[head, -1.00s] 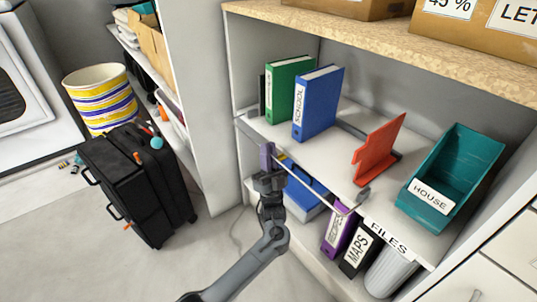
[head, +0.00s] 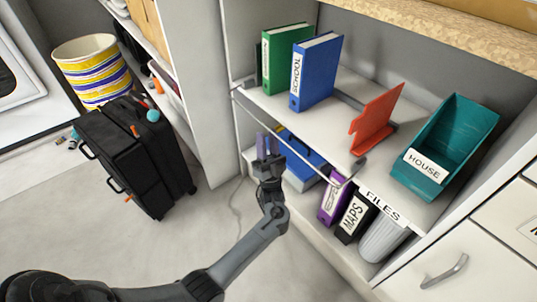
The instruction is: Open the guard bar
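The guard bar (head: 305,157) is a thin pale rod. It runs slantwise along the front of the middle shelf, from the left post to a grey bracket (head: 357,168) near the files label. My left gripper (head: 267,142) is in front of the shelf, its two purple-tinted fingers pointing up with a gap between them. The fingertips are just below the left part of the bar and look apart from it; exact depth is hard to tell. Nothing shows between the fingers. My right gripper is not in view.
A green binder (head: 284,60), a blue binder (head: 318,70), a red bookend (head: 374,122) and a teal house bin (head: 447,140) stand on the middle shelf. Binders and a grey bin (head: 382,240) are below. A black suitcase (head: 135,155) stands left. The floor in front is clear.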

